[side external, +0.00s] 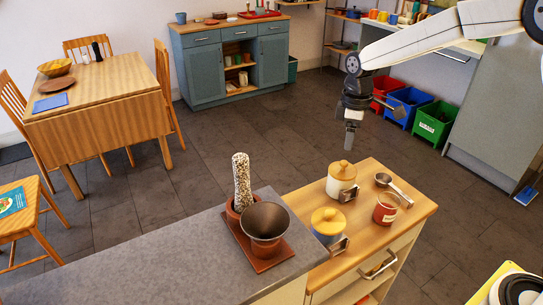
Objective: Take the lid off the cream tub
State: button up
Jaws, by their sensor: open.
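The cream tub (334,188) stands upright at the back of the wooden counter top, with a metal bracket-like piece on its front right. Its orange-tan lid (342,170) with a round knob sits on top of it. My gripper (349,146) hangs in the air above the cream tub, pointing down and apart from the lid. It is open, and nothing shows between its fingers, which overlap from this side. A second tub (325,238), blue-grey with a yellow knobbed lid (327,219), stands nearer the camera.
A red tin (386,208) and a metal scoop (394,186) lie right of the tubs on the wooden counter (417,208). To the left, a dark bowl-like vessel (265,225) and a tall speckled object (241,180) stand on a reddish tray (268,262).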

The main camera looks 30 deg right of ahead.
aim_at(344, 162)
jog(key=shift+f, duration=1.15)
jog(key=shift+f, duration=2.6)
grip_shut()
